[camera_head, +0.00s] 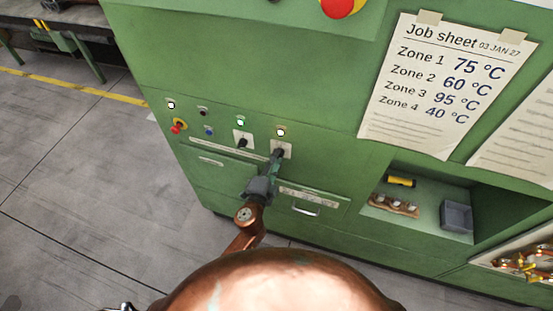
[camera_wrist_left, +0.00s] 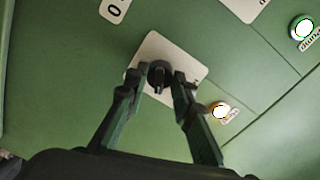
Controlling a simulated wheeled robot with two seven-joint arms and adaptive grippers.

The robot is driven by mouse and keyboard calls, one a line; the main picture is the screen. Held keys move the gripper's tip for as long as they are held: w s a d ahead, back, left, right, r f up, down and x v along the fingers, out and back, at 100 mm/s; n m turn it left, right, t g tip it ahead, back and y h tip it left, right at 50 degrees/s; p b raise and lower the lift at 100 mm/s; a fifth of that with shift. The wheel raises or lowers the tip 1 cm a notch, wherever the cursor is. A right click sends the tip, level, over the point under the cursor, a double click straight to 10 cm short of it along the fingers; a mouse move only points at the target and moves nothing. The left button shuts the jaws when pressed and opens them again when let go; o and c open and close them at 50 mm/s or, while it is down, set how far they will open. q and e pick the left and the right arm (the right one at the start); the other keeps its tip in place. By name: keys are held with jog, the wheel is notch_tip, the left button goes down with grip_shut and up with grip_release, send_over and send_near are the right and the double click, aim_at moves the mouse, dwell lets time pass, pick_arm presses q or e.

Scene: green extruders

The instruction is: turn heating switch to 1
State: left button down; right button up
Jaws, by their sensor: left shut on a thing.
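A black rotary switch (camera_wrist_left: 159,75) on a white plate (camera_head: 287,152) is on the green panel in the head view. My left gripper (camera_head: 278,156) reaches up to it and covers most of it there. In the left wrist view, the two dark fingers of my left gripper (camera_wrist_left: 161,80) are on either side of the switch's knob, shut on it. The plate's markings are too small or hidden to read. A second black switch (camera_head: 243,141) on a white plate is just to the left, free of the gripper. My right gripper is not in view.
Small lamps (camera_head: 280,132) and a red button (camera_head: 178,126) are beside the switches. A job sheet (camera_head: 440,85) hangs at upper right. An open recess with a grey bin (camera_head: 456,216) is at lower right. Drawer handles (camera_head: 305,211) are below. The floor at left is clear.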

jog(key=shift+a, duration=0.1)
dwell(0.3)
pick_arm(q)
jog(key=c, duration=1.6)
grip_release()
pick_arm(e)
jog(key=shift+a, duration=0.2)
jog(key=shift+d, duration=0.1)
pick_arm(q)
jog(key=v, duration=1.2)
jog(key=shift+f, duration=0.1)
